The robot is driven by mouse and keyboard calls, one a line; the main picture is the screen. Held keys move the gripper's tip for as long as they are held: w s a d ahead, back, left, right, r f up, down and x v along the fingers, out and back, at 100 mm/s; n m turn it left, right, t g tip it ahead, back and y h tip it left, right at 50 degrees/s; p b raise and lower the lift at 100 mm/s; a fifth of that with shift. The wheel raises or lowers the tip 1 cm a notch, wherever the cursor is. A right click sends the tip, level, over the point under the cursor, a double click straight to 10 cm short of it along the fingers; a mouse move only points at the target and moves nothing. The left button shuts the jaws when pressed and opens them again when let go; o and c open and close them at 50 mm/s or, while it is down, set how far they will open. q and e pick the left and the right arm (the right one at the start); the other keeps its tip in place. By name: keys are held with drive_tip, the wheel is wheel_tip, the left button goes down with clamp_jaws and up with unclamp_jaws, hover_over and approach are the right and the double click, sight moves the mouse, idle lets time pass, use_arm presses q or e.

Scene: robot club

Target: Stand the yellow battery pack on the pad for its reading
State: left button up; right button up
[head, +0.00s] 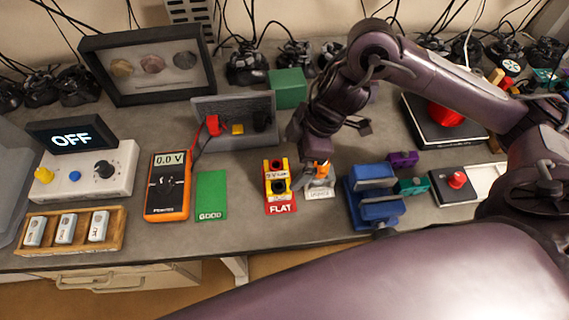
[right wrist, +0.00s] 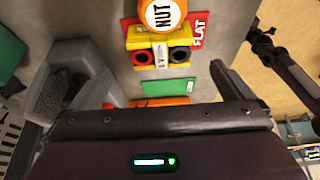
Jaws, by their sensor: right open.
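The yellow battery pack (head: 277,180) rests on the red pad marked FLAT (head: 282,208), its red and black round terminals showing toward the camera. It also shows in the right wrist view (right wrist: 147,44), with a white label between its terminals. The green pad marked GOOD (head: 211,196) lies bare to the left. The orange multimeter (head: 167,185) reads 0.0 V. My right gripper (head: 336,137) is open and empty, above the bench behind and right of the pack. My left gripper is not in view.
An orange-topped item marked NUT (right wrist: 165,13) stands close right of the pack. The blue vise (head: 374,195) is farther right. Behind are the grey test stand (head: 235,122) with a red clip and a green block (head: 287,88). The power supply (head: 80,172) shows OFF.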

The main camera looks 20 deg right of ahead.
drive_tip(key=v, duration=0.4)
drive_tip(key=shift+r+p, duration=0.1)
drive_tip(key=shift+p, duration=0.2)
drive_tip(key=shift+s, duration=0.1)
